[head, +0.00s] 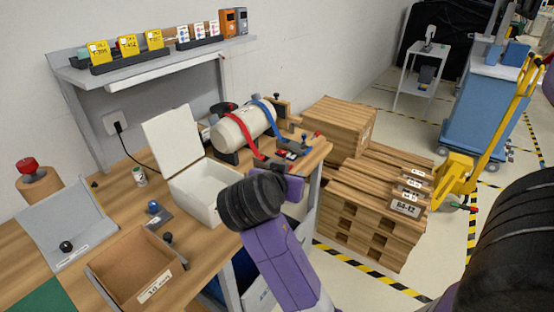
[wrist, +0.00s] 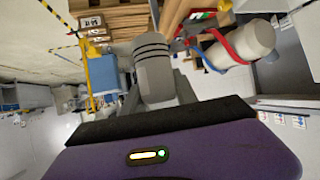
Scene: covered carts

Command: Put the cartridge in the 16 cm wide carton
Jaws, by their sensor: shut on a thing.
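In the wrist view, a grey cylinder with dark rings near its top, which looks like the cartridge (wrist: 153,72), stands between the fingers of my gripper (wrist: 158,98). The gripper is shut on it. In the head view my dark and purple wrist hides the fingers and the cartridge. A white carton (head: 192,198) with its lid raised stands open on the bench, just left of my wrist. An open brown box (head: 112,284) with a label on its front sits at the near edge.
A cream tank (head: 240,130) with red and blue straps lies behind the white carton. A small white-capped bottle (head: 139,177), a blue-knobbed item (head: 154,208) and a grey sloped panel (head: 65,228) are on the bench. Wooden pallets (head: 370,215) stand to the right.

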